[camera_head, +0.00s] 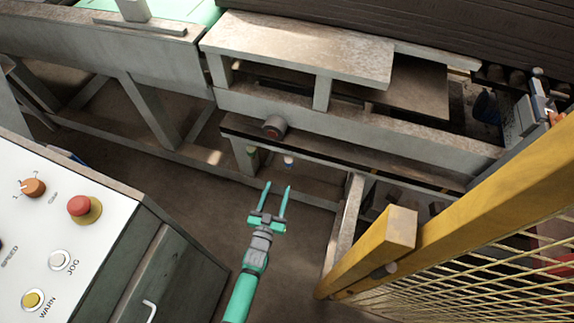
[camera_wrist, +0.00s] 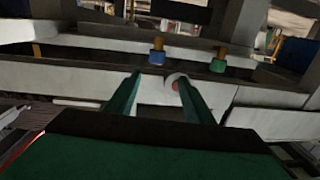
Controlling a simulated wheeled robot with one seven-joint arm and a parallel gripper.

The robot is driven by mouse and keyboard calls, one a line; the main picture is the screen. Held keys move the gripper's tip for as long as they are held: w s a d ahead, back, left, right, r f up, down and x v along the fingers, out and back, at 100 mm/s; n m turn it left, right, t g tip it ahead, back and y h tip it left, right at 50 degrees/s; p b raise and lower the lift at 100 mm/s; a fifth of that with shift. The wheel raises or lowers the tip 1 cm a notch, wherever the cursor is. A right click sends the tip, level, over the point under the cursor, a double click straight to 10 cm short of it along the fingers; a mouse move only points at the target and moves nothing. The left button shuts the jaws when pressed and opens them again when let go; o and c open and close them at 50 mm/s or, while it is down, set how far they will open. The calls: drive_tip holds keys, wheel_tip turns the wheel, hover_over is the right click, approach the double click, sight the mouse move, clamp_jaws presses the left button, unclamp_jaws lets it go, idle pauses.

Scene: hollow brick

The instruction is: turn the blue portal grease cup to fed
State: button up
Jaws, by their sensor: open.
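The blue grease cup (camera_wrist: 157,58) hangs off a brass-coloured stem in the wrist view, beyond my fingertips and close to the line between them. A green cup (camera_wrist: 218,65) on a similar stem is to its right.
A yellow guard post with mesh (camera_head: 400,235) stands right, a control console (camera_head: 90,235) left. Floor between is clear.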

sight(289, 165)
drive_tip(key=shift+d+f+x, duration=0.1)
drive_tip(key=shift+d+x, duration=0.1)
drive_tip(key=shift+x, duration=1)
drive_tip(key=shift+d+f+x, duration=0.1)
drive_tip(key=shift+d+x, duration=0.05)
drive_tip(key=shift+x, duration=1.1)
drive_tip(key=shift+d+f+x, duration=0.15)
drive_tip(key=shift+d+x, duration=0.05)
drive_tip(key=shift+x, duration=3.45)
drive_tip(key=shift+a, duration=0.35)
drive_tip(key=shift+s+d, duration=0.1)
drive_tip(key=shift+d, duration=0.35)
drive_tip(key=c, duration=1)
